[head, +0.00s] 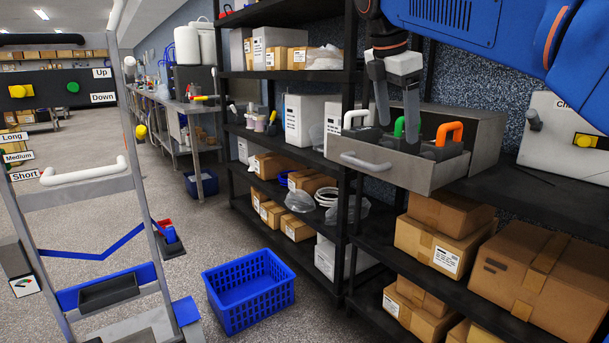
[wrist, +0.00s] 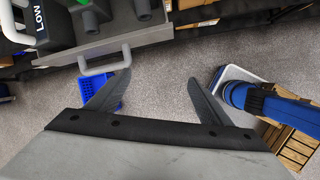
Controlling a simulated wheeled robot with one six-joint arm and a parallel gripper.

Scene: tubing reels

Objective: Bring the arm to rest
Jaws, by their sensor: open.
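My gripper (head: 395,103) hangs from my blue arm in front of the shelf, above the front of an open grey drawer box (head: 398,172). Its two fingers are apart with nothing between them. In the wrist view my gripper (wrist: 157,92) also shows spread fingers, with floor visible between them. The drawer holds dark pieces with a white handle (head: 356,117), a green handle (head: 399,127) and an orange handle (head: 449,132).
A blue basket (head: 248,290) stands on the floor left of the black shelves. A grey cart frame (head: 78,205) with a white handle stands at the left. Cardboard boxes (head: 446,232) fill the lower shelves. A white panel box (head: 570,140) is at the right.

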